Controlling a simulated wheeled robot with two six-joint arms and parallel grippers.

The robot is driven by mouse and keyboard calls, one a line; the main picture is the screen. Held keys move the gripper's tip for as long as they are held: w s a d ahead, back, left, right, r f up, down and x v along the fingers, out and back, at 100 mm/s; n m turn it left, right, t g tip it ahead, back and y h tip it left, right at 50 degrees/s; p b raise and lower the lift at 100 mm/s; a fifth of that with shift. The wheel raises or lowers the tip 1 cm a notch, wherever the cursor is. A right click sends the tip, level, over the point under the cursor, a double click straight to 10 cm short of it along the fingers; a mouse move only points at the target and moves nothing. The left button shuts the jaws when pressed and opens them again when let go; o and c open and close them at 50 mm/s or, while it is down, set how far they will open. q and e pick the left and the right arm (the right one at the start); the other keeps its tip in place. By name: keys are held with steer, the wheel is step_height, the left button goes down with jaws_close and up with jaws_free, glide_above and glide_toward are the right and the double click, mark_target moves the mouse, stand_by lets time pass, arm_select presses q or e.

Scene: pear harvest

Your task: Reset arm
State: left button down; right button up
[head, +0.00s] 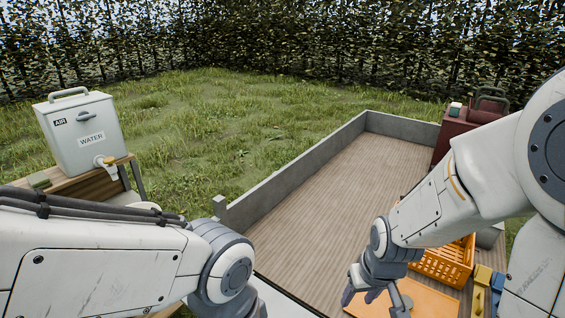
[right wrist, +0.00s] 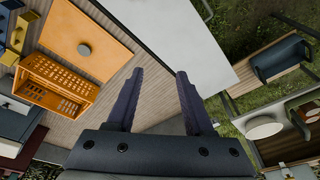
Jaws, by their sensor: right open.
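My right gripper (head: 376,297) reaches down at the lower right of the head view, over the front of a wooden deck. Its two dark fingers stand apart with nothing between them in the right wrist view (right wrist: 160,76). In the head view it is left of an orange crate (head: 443,262) and above a flat orange board (head: 428,302); I see no contact with either. My left arm comes in from the left, but its gripper is outside the picture.
A low grey wall (head: 290,168) edges the wooden deck (head: 335,190). At left, a water dispenser (head: 84,132) stands on a wooden table (head: 82,187). The deck's middle is clear.

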steer(key=s+a+r+n+g+b, duration=0.1)
steer(key=s+a+n+g+b, duration=0.1)
steer(key=s+a+n+b, duration=0.4)
steer(key=s+a, duration=0.5)
steer(key=s, duration=0.4)
steer(key=shift+g, duration=0.3)
steer(key=shift+a, duration=0.2)
stand_by(0.8)
